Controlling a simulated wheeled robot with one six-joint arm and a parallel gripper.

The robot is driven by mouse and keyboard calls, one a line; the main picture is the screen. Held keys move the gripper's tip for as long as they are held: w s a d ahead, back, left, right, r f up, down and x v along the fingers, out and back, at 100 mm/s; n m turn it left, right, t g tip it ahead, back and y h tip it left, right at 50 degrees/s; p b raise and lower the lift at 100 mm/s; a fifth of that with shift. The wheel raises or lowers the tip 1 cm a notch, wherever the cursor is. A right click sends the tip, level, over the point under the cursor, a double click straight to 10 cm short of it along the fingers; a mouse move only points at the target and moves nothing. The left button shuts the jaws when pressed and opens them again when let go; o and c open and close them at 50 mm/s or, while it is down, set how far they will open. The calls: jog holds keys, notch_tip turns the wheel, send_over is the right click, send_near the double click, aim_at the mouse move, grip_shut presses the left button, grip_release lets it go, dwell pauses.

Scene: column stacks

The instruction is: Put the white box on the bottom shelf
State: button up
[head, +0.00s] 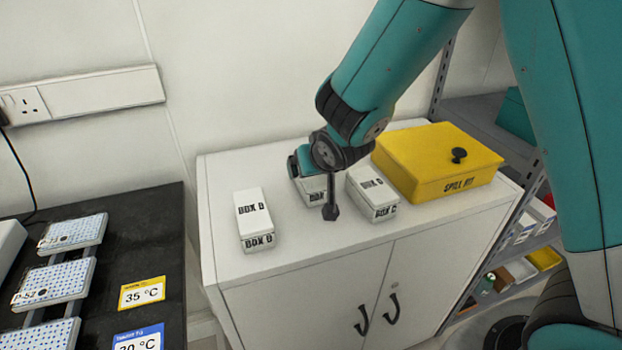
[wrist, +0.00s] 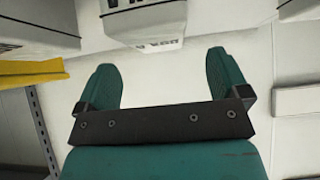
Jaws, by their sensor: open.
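Three white boxes stand on top of a white cabinet (head: 290,263). The left box (head: 253,218) has a label like BOX D. The right box (head: 374,196) reads BOX C. The middle box (head: 314,196) is partly hidden by my gripper (head: 305,166), and its label is not readable. In the wrist view my gripper (wrist: 160,68) is open with nothing between its teal fingers. The middle box (wrist: 147,22) is just beyond the fingertips there, apart from them. The shelf rack (head: 522,237) stands to the right of the cabinet; my arm hides part of it.
A yellow spill kit case (head: 435,165) sits right of the boxes, close to BOX C. A lower rack shelf holds small bins, one yellow (head: 543,258). A dark bench (head: 165,225) with blue-dotted trays (head: 60,280) is at left. The cabinet's front strip is clear.

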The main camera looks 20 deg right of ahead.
jog(key=shift+p+x, duration=0.45)
jog(key=shift+x, duration=2.2)
jog(key=shift+s+d+f, duration=0.1)
jog(key=c, duration=1.3)
jog(key=shift+o, duration=0.2)
